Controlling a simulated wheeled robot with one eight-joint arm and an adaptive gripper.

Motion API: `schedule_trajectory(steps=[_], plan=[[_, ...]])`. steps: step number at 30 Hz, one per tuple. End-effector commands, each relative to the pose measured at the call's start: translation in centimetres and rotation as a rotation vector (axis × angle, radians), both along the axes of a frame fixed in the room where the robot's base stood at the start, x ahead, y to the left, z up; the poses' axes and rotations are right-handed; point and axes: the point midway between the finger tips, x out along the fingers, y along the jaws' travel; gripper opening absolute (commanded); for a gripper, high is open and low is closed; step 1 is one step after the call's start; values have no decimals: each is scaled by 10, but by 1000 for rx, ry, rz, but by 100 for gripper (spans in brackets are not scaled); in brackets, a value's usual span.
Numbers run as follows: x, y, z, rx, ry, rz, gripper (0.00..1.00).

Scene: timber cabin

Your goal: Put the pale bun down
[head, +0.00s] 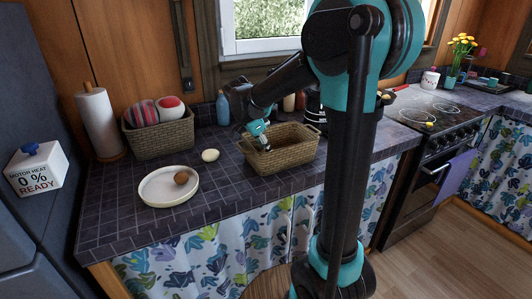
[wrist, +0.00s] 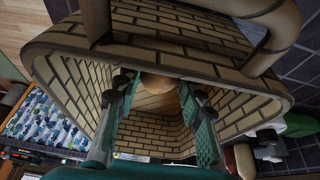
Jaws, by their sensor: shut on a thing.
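My gripper (head: 264,147) reaches down into the wicker basket (head: 283,165) on the tiled counter. In the wrist view its two teal fingers are shut on a pale, rounded bun (wrist: 158,83), with the brick-patterned basket walls (wrist: 82,84) around them. The bun's lower part is hard to make out, and I cannot tell whether it touches the basket floor. In the head view the bun is hidden by the gripper and basket.
A white plate (head: 155,195) holds a brown round item (head: 181,178). A pale oval item (head: 210,155) lies on the counter (head: 225,190) between plate and basket. Another basket (head: 160,141) with round things and a paper roll (head: 100,123) stand behind. Bottles (head: 222,108) stand along the wall.

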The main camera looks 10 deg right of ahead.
Motion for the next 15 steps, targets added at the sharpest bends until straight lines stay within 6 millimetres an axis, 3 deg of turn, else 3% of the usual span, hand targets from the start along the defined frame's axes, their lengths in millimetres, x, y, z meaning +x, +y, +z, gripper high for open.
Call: schedule_trajectory(steps=[3,14,15], plan=[[0,0,-10,0,0,0,12],[0,0,-13,0,0,0,12],[0,0,-13,0,0,0,41]])
